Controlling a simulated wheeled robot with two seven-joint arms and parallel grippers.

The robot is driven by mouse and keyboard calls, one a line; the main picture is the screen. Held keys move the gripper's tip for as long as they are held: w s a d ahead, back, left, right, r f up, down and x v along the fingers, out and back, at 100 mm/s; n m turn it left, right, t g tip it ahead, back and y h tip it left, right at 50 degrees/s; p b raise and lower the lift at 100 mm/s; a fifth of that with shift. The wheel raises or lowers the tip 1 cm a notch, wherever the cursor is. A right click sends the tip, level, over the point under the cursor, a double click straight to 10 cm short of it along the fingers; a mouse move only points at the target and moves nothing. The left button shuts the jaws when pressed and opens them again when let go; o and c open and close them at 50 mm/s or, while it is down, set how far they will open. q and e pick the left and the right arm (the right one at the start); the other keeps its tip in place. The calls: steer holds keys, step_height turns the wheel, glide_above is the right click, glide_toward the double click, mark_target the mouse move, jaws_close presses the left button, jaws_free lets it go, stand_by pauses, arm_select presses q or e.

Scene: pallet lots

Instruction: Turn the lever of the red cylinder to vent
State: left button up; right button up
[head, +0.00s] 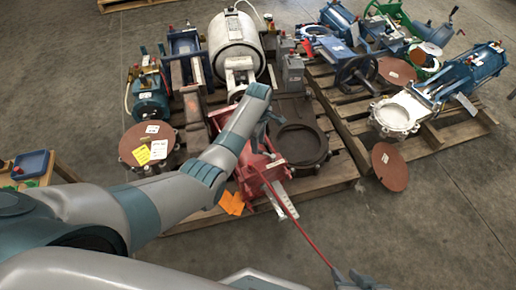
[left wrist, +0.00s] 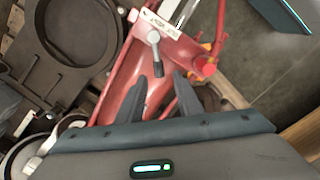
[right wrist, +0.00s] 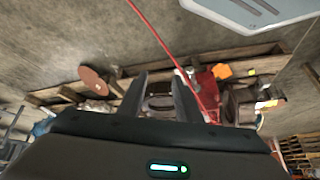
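The red cylinder (head: 258,172) lies on the near edge of a wooden pallet in the head view. The left wrist view shows its red body (left wrist: 132,65) close up, with a lever (left wrist: 157,58) that has a silver pivot and a dark grip. My left gripper (left wrist: 159,82) is open over the red body. The lever's dark grip points towards the gap between its fingertips, and I see no grasp. In the head view that gripper (head: 262,128) is partly hidden by my arm. My right gripper (right wrist: 157,76) is open and empty, away from the cylinder.
A long thin red rod (head: 296,217) sticks out from the cylinder towards my right gripper. Orange tags (head: 232,203) hang beside the cylinder. A dark round flange (head: 301,144), a white tank (head: 234,45) and a brown disc (head: 147,140) crowd the pallet. Bare floor lies at the right front.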

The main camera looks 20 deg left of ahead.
arm_select(q)
steer(key=shift+f, duration=1.3)
arm_select(e)
steer(key=shift+w+a+r+t, duration=0.1)
steer(key=shift+w+a+t, duration=0.25)
steer(key=shift+a, duration=0.2)
arm_select(q)
jaws_close()
arm_select(e)
steer(key=shift+d, duration=0.1)
